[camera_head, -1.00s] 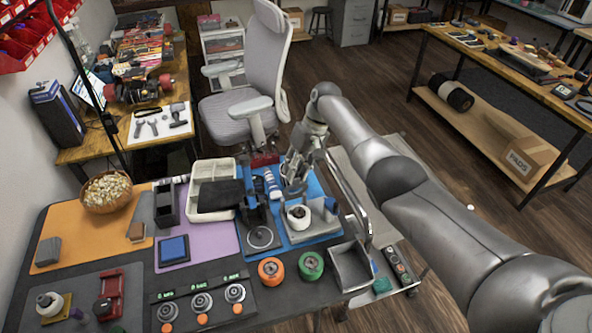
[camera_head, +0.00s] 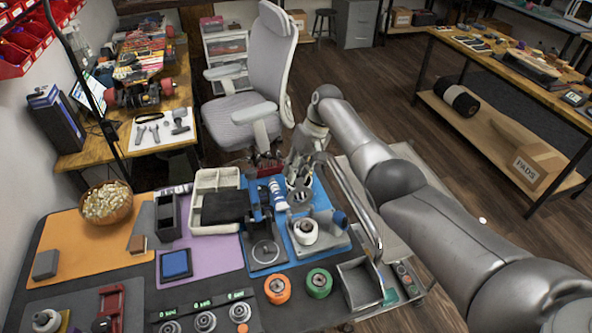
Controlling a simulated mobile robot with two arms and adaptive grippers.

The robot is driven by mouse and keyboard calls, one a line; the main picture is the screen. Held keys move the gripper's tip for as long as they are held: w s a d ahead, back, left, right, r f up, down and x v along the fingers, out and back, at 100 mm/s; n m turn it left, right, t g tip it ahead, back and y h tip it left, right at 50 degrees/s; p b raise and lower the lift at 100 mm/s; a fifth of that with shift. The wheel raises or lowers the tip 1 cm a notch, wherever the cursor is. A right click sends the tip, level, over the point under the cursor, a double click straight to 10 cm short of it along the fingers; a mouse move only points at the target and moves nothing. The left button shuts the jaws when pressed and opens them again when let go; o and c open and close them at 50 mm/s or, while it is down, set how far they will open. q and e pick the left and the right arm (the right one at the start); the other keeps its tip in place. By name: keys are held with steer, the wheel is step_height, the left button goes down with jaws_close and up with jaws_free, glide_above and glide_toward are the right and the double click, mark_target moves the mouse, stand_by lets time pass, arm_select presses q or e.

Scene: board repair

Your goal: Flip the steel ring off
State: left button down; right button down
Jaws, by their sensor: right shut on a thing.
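My right gripper (camera_head: 298,188) is over the blue mat, just above and behind a white wheel (camera_head: 304,236) with a dark centre. The wheel sits on a grey fixture (camera_head: 330,236). The fingers are closed around a small dark and metallic thing, too small here to identify. I cannot make out the steel ring for certain; the wheel's centre is too small to tell whether a ring is in it. There is a visible gap between the fingers and the wheel. My left gripper is not in view.
A black press-like stand (camera_head: 262,222) is close left of the wheel. A curved metal bar (camera_head: 357,200) rises close on the right. Orange (camera_head: 277,289) and green (camera_head: 319,283) wheels and a grey open bin (camera_head: 362,286) stand in front. The orange mat (camera_head: 75,235) has free room.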

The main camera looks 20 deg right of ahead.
steer(key=shift+s+d+f, duration=0.2)
steer(key=shift+s+f, duration=0.05)
steer(key=shift+f, duration=0.25)
steer(key=c, duration=1.5)
jaws_free()
steer(key=shift+o, duration=0.8)
steer(key=shift+w+d, duration=0.1)
steer(key=shift+w, duration=0.25)
steer(key=shift+r, duration=0.25)
steer(key=v, duration=1.1)
steer(key=shift+r, duration=0.4)
steer(key=shift+d+f, duration=0.1)
